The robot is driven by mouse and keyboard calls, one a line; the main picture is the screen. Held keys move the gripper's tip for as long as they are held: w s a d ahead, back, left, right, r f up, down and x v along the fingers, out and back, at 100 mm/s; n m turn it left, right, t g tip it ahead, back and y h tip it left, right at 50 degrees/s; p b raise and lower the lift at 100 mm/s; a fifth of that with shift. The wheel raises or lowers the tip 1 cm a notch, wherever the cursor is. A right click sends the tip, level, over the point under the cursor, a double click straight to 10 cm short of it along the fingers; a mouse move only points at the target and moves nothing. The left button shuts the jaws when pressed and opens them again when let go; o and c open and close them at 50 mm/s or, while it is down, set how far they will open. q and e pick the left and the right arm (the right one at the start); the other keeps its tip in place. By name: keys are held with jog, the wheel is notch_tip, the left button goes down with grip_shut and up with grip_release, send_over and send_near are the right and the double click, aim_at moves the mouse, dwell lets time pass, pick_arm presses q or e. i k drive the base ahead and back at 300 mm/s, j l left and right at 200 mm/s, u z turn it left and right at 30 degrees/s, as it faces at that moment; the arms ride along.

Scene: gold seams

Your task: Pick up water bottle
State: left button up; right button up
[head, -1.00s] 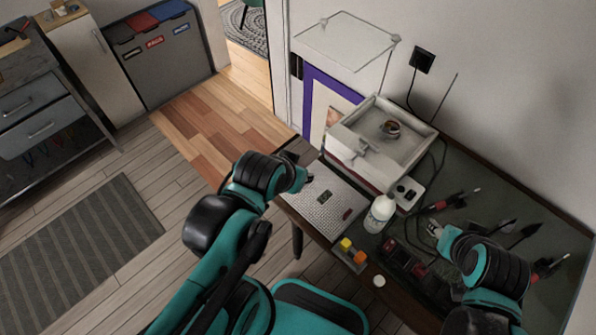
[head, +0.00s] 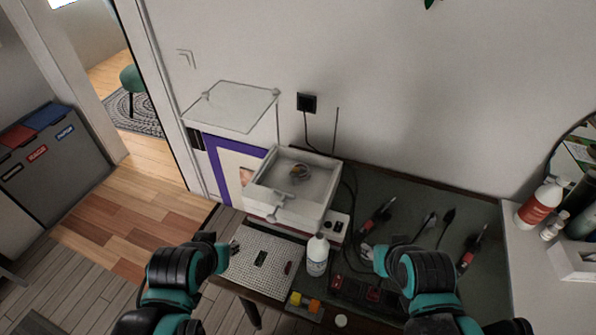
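A white bottle (head: 317,256) with a narrow white cap stands upright on the dark green workbench, between my two grippers. My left gripper (head: 233,246) is to the left of the bottle, over the edge of a perforated white plate, apart from the bottle. My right gripper (head: 368,254) is just right of the bottle, pointing towards it, with a gap between them. Both grippers look empty, but their fingers are too small to tell how far they are open. Another bottle, white with a red label (head: 538,203), stands on the white surface at the far right.
The perforated plate (head: 265,262) lies left of the bottle. A white open box (head: 293,187) stands behind it. Yellow and orange blocks (head: 304,301) and a dark red device (head: 355,291) lie in front. Red-handled tools (head: 375,218) lie behind my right gripper.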

aim_at(318, 247)
jog(key=z, duration=0.4)
jog(key=k+j+z, duration=0.45)
jog(key=j, duration=0.2)
jog(key=k+j+z, duration=0.4)
jog(key=k+j, duration=0.3)
jog(key=j, duration=0.1)
